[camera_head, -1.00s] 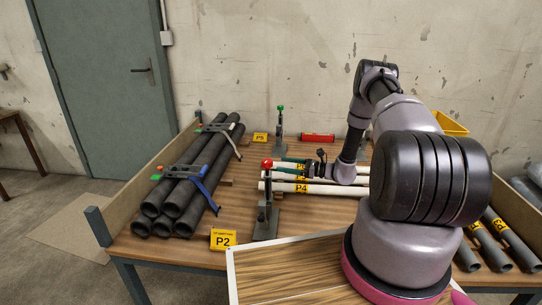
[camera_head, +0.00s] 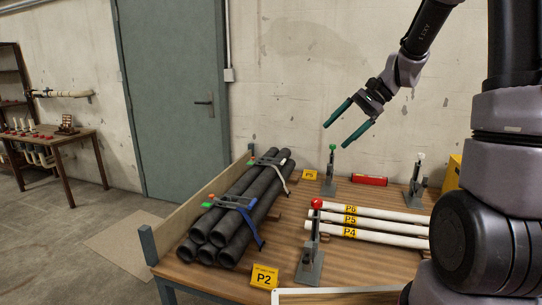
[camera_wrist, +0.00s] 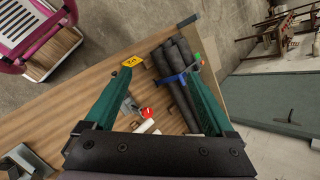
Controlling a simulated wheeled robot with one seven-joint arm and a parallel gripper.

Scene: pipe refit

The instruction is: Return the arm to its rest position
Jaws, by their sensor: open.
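My gripper (camera_head: 356,123) is raised well above the workbench (camera_head: 345,262), in front of the wall. Its two green fingers are spread apart with nothing between them. They also show in the wrist view (camera_wrist: 152,95), pointing down over the bench. My arm rises at the right of the head view and bends over to the gripper. White pipes (camera_head: 375,225) labelled P4, P5 and P6 lie side by side on the bench, below and apart from the gripper.
Strapped black pipes (camera_head: 238,218) lie on the bench's left. Upright clamps with red (camera_head: 311,250), green (camera_head: 329,172) and white (camera_head: 416,182) knobs stand on it. A yellow P2 sign (camera_head: 264,276) stands in front. Air around the gripper is clear.

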